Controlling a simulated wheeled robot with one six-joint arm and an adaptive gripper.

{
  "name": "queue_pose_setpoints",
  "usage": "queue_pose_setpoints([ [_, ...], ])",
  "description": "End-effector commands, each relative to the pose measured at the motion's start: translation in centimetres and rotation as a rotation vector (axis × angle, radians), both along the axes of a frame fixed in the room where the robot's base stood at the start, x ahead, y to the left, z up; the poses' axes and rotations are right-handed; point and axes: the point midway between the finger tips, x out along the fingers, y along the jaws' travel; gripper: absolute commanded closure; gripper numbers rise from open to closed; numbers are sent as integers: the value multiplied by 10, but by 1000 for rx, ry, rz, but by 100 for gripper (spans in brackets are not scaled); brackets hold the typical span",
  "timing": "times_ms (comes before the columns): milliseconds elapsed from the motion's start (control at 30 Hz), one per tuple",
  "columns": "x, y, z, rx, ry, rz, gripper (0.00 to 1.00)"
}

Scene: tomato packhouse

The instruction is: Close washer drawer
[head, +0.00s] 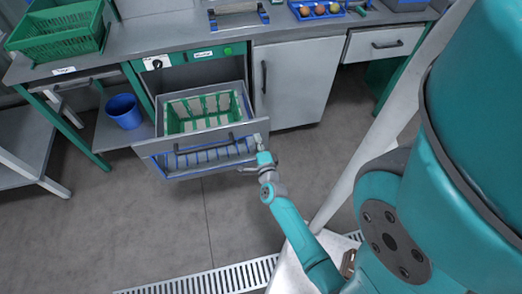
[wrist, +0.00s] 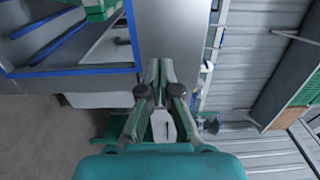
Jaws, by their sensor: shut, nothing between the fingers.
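The washer drawer (head: 241,130) stands pulled out from under the worktop, below a panel with a small label and green light (head: 228,51). A green crate (head: 170,122) with pale slots sits inside it. A blue-edged rack shows at the drawer's front, lower down. My gripper (head: 261,151) is shut and empty at the right end of the drawer front. In the wrist view the shut fingers (wrist: 160,66) point at a grey panel (wrist: 168,28), with the blue-edged rack to the left. I cannot tell whether the fingertips touch the panel.
A grey cabinet door (head: 296,88) is closed right of the drawer. A blue bucket (head: 124,111) stands on a low shelf to the left. A green basket (head: 58,32) and a blue tray of tomatoes (head: 318,10) are on the worktop. The floor in front is clear.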

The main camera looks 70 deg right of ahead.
Motion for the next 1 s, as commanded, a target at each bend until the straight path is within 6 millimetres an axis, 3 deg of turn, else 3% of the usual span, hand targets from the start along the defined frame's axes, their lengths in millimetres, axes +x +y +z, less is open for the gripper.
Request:
queue_pose_setpoints([
  [233, 12, -16, 0, 1, 0, -1, 100],
  [767, 16, -20, 0, 1, -1, 0, 100],
  [1000, 35, -45, 2, -3, -1, -1, 100],
])
